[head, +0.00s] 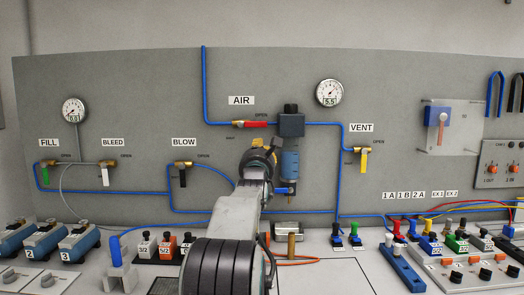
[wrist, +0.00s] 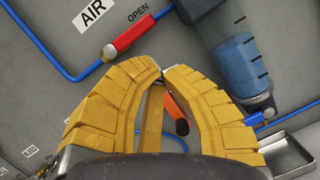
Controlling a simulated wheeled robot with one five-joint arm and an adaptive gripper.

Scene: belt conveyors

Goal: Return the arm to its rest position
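My arm reaches up from the bottom middle of the head view, and my gripper (head: 262,152) is in front of the grey panel, below the AIR label. In the wrist view my gripper's yellow fingers (wrist: 163,72) curve together with their tips meeting or nearly so. I see nothing held between the tips. A small red-orange part with a dark end (wrist: 177,115) shows in the gap behind the tips; I cannot tell what it is. The red AIR valve handle (head: 257,124) lies along the blue pipe; it also shows in the wrist view (wrist: 132,38), apart from the fingers.
The blue filter bowl (head: 290,163) is close on the right of my gripper and large in the wrist view (wrist: 240,65). The yellow VENT handle (head: 364,161) is further right. Blocks and connectors (head: 400,262) crowd the bench at right; blue cylinders (head: 78,243) stand at left.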

